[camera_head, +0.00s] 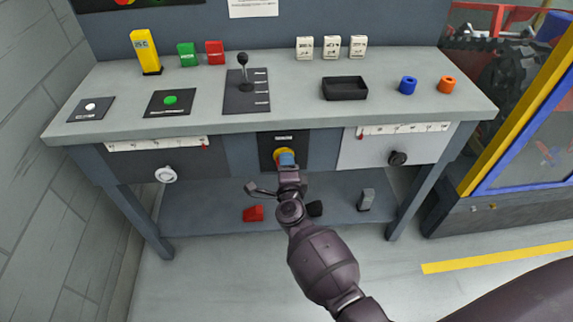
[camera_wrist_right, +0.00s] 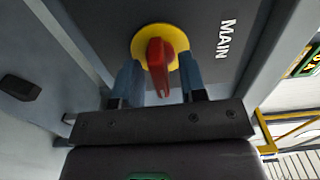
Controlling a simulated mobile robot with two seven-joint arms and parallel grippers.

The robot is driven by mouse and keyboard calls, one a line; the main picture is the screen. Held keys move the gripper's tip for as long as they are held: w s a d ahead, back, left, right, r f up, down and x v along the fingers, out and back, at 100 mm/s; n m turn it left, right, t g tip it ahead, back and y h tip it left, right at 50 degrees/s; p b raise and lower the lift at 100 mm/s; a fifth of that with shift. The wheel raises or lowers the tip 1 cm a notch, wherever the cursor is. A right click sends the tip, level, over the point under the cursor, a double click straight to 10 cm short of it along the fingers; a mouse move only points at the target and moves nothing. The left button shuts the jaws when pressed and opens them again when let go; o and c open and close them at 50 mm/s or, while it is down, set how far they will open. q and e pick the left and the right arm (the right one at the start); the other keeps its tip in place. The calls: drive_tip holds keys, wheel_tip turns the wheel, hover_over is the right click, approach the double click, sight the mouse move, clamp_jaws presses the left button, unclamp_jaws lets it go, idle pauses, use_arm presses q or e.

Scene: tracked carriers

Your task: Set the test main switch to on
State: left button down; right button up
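The main switch is a red handle (camera_wrist_right: 160,66) on a yellow disc (camera_wrist_right: 140,42), set in a dark plate marked MAIN on the bench front. In the head view its yellow disc (camera_head: 278,154) shows just behind my right gripper (camera_head: 287,160), which hides the handle. In the right wrist view the blue fingers of my right gripper (camera_wrist_right: 160,82) stand on either side of the red handle, with narrow gaps. The handle appears to run roughly along the line of the MAIN lettering. My left gripper is in neither view.
The bench top (camera_head: 205,85) above holds a black lever (camera_head: 243,72), a green button (camera_head: 170,100) and a black tray (camera_head: 345,88). A white knob (camera_head: 166,175) and a black knob (camera_head: 397,158) flank the switch. A lower shelf (camera_head: 210,205) bears a red object (camera_head: 253,213).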

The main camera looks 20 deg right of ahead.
drive_tip(key=shift+s, duration=0.1)
drive_tip(key=p+v, duration=0.1)
drive_tip(key=v, duration=0.9)
drive_tip(key=shift+s, duration=0.3)
drive_tip(key=shift+a+r, duration=0.1)
